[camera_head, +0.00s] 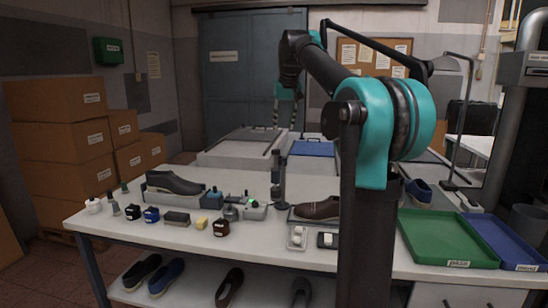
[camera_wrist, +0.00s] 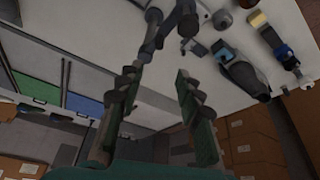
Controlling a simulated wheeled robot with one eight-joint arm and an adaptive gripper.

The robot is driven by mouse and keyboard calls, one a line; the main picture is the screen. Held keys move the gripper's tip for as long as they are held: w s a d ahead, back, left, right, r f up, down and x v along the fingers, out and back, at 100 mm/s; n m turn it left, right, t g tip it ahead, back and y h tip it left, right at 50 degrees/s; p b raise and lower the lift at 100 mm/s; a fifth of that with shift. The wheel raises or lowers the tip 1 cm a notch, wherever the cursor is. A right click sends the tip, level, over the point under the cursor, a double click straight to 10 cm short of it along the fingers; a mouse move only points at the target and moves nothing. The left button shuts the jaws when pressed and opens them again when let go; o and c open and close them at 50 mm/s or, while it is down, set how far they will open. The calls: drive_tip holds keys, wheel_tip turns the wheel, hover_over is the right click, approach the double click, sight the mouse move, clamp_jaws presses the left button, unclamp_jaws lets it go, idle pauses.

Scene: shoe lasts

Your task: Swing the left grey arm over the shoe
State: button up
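A brown shoe (camera_head: 318,208) rests on a grey base near the front of the white table, partly hidden by my arm. A dark grey upright arm (camera_head: 277,178) stands just left of it. A black shoe (camera_head: 174,183) sits on a stand further left; a dark shoe (camera_wrist: 243,76) also shows in the wrist view. My gripper (camera_head: 285,112) is raised above the back of the table, well apart from the shoes. In the wrist view its fingers (camera_wrist: 158,95) are apart with nothing between them. A dark grey jointed post (camera_wrist: 152,38) shows beyond the fingertips.
Bottles, jars and brushes, including a yellow block (camera_head: 201,223), line the table's front left. A green tray (camera_head: 447,240) and blue tray (camera_head: 505,240) lie at the right. A thin dark stand (camera_head: 458,125) rises behind them. Cardboard boxes (camera_head: 60,135) are stacked at left.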

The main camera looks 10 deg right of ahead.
sight(280, 156)
drive_tip(key=x, duration=1.6)
drive_tip(key=shift+s+f, duration=0.1)
drive_tip(key=shift+f, duration=0.05)
clamp_jaws()
